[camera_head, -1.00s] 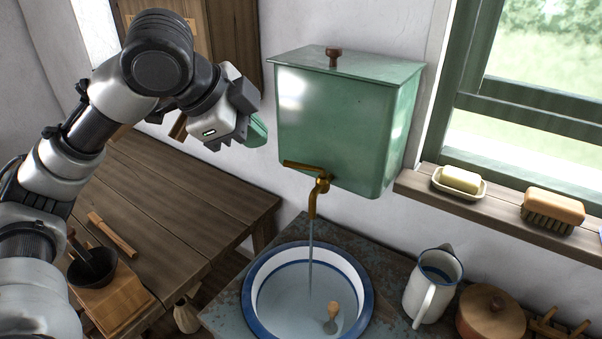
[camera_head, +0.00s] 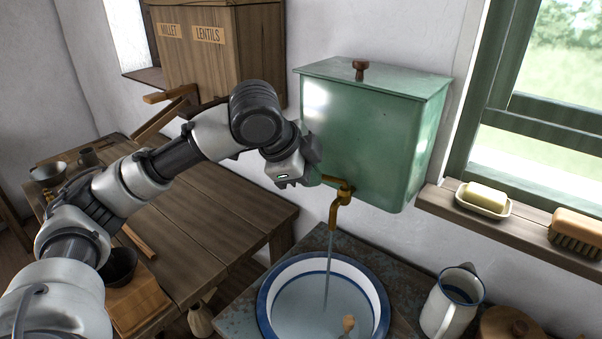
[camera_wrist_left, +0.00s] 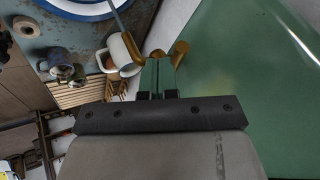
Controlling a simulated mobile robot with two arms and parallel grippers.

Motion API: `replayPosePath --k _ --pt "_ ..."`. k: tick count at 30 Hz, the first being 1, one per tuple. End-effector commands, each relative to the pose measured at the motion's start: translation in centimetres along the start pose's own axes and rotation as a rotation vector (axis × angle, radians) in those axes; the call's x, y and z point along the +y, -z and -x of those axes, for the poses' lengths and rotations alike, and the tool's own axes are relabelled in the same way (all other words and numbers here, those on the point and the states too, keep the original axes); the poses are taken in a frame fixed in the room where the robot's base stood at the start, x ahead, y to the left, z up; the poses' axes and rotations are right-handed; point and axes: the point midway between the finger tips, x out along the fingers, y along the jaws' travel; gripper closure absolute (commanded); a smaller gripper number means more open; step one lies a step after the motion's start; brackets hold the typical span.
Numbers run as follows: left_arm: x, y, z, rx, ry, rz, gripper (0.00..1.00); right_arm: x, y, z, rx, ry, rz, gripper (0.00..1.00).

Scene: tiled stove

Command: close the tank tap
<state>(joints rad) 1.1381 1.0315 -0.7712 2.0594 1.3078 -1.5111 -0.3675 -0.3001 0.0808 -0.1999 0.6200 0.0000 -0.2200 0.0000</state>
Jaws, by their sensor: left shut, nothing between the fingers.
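The green tank (camera_head: 370,135) hangs on the wall with a wooden knob on its lid. Its brass tap (camera_head: 341,197) is at the lower front, with the lever pointing left toward my gripper. A thin stream of water (camera_head: 327,270) runs from the spout into the blue-rimmed white basin (camera_head: 265,305). My left gripper (camera_head: 314,178) is shut and empty, close by the lever's left end; I cannot tell whether it touches. In the left wrist view its green fingers (camera_wrist_left: 158,66) are together, with the brass tap (camera_wrist_left: 180,50) just beyond their tips. My right gripper is not in view.
A white jug (camera_head: 447,305) and a lidded brown pot (camera_head: 508,328) stand right of the basin. The window sill (camera_head: 435,197) holds a soap dish and a brush. A wooden table (camera_head: 215,225) and a labelled grain box (camera_head: 200,60) are at left.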

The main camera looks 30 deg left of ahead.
Motion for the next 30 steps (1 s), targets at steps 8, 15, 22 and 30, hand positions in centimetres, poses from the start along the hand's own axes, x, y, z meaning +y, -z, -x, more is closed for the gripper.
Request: replayPosePath --k 8,15,22,30 --pt "-0.4 0.0 -0.3 0.001 0.001 -0.001 1.0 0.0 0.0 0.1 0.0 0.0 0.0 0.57" --pt "-0.6 0.0 -0.1 0.007 -0.008 -0.013 1.0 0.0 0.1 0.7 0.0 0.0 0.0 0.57" --pt "-1.9 -0.1 0.1 0.067 -0.074 -0.14 1.0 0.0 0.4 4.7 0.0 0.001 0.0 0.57" --pt "-2.7 -0.4 -0.8 0.104 -0.101 -0.215 1.0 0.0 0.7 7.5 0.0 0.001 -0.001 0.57"
